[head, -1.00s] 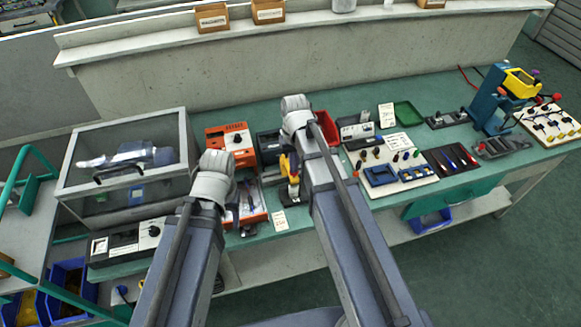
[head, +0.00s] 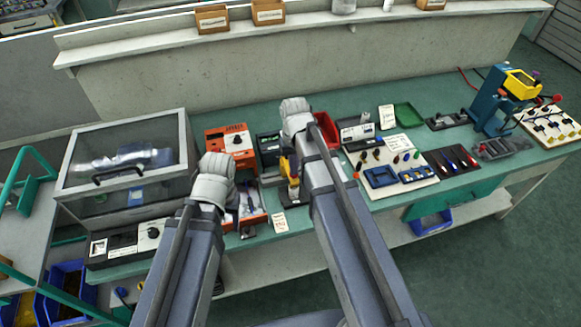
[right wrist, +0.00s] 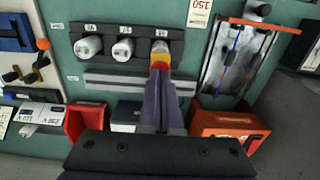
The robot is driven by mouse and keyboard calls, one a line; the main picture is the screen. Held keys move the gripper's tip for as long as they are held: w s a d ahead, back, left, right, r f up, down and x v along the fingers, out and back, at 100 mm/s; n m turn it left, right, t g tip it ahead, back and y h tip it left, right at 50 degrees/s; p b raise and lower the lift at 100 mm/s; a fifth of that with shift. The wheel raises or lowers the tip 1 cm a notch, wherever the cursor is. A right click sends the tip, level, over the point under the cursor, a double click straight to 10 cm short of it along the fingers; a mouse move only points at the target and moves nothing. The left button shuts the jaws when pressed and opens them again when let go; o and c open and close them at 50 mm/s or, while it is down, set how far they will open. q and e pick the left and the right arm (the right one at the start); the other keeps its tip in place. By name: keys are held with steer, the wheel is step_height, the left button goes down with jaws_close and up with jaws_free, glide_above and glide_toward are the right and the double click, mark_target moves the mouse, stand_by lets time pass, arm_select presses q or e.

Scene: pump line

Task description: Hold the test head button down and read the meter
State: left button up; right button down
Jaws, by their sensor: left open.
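My right gripper (right wrist: 160,72) reaches down to the bench. In the right wrist view its fingers are together on a small yellow and red part (right wrist: 159,65). That part is at the right white cylinder (right wrist: 160,48) of a dark rack (right wrist: 122,57) with three labelled cylinders. I cannot tell whether it touches the cylinder. In the head view yellow shows beside my right gripper (head: 291,180). My left gripper (head: 238,207) is open over an orange tray with tools; its fingertips are mostly hidden. An orange box with a knob (head: 230,143) stands behind it. I cannot make out a meter reading.
A glass-fronted cabinet (head: 130,165) stands on the left, with a black and white box (head: 125,243) before it. A red bin (head: 327,130) is right of my right wrist. A white board with blue trays (head: 395,165) and a blue press (head: 490,98) stand further right.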

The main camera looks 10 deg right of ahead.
stand_by(0.5)
step_height(320, 180, up, 7)
steer(key=p, duration=0.7)
stand_by(0.4)
steer(key=s+a+f+n+h+b, duration=0.1)
steer(key=s+a+f+n+b, duration=0.2)
steer(key=s+a, duration=0.7)
steer(key=s, duration=0.4)
steer(key=shift+s+a+f+b, duration=0.2)
steer(key=shift+a+f+b, duration=0.05)
steer(key=shift+f+b, duration=0.05)
